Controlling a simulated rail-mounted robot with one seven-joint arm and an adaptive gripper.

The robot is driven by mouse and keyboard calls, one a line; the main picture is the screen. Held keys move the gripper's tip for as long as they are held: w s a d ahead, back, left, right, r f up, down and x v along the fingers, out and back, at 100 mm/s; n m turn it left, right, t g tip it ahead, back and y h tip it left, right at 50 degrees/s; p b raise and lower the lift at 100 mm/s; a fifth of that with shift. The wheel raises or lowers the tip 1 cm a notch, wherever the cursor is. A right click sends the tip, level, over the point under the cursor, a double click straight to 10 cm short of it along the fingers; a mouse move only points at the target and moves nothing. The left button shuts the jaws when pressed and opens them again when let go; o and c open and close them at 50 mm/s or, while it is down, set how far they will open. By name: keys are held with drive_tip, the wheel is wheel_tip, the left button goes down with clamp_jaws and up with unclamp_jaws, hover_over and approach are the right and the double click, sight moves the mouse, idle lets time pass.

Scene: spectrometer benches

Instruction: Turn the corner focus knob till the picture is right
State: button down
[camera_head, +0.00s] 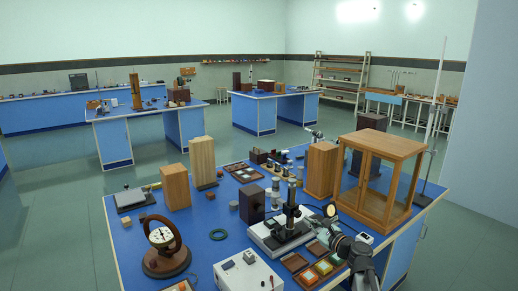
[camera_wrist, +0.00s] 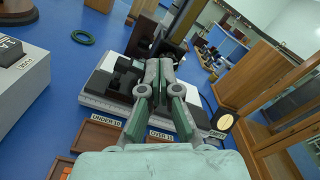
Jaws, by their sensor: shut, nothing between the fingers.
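A black instrument with an upright column (camera_head: 290,212) stands on a white base (camera_head: 262,238) on the near bench. In the wrist view the black instrument (camera_wrist: 126,82) and its white base (camera_wrist: 100,103) lie just beyond my fingers. My gripper (camera_wrist: 162,68) is shut and empty, its fingertips in front of the instrument's dark parts. In the head view my gripper (camera_head: 316,224) is at the instrument's right side. I cannot make out the corner focus knob or a picture in either view. My fingers hide part of the instrument, and I cannot tell whether they touch it.
A round pale-faced disc (camera_wrist: 226,122) stands right of my gripper. A wooden glass-sided case (camera_head: 382,180) is behind it. Shallow wooden trays (camera_wrist: 97,137) lie in front. A light box (camera_head: 247,272) stands at the left, with a green ring (camera_head: 218,234) beyond it.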

sight(291, 210)
drive_tip(key=shift+s+r+p, duration=0.1)
drive_tip(key=shift+r+p, duration=0.2)
drive_tip(key=shift+p, duration=0.35)
drive_tip(key=x, duration=0.2)
drive_tip(key=p+x, duration=0.1)
drive_tip(key=x, duration=0.1)
drive_tip(key=p+x, duration=0.1)
drive_tip(key=x, duration=0.1)
drive_tip(key=shift+f, duration=0.4)
drive_tip(key=shift+w+a, duration=0.25)
drive_tip(key=shift+w+d, duration=0.1)
drive_tip(key=shift+d, duration=0.05)
